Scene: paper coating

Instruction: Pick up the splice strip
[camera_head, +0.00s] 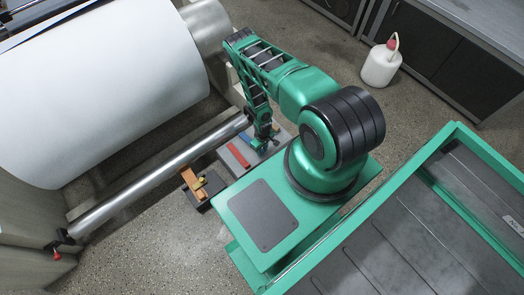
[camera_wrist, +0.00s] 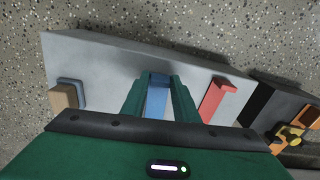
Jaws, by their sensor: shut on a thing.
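In the wrist view, a blue strip (camera_wrist: 157,98), which looks like the splice strip, stands between the two green fingers of my gripper (camera_wrist: 160,88). The fingers are shut on it, over a light grey board (camera_wrist: 110,58). I cannot tell whether the strip still touches the board. In the head view my gripper (camera_head: 263,146) is low over the same board (camera_head: 232,163), and the arm hides most of what it holds.
A red piece (camera_wrist: 215,98) lies right of my gripper; a tan block (camera_wrist: 64,98) is at the left. A dark holder with an orange piece (camera_head: 189,178) is nearby. A metal roller (camera_head: 150,178) and large white roll (camera_head: 100,90) border the board's left side.

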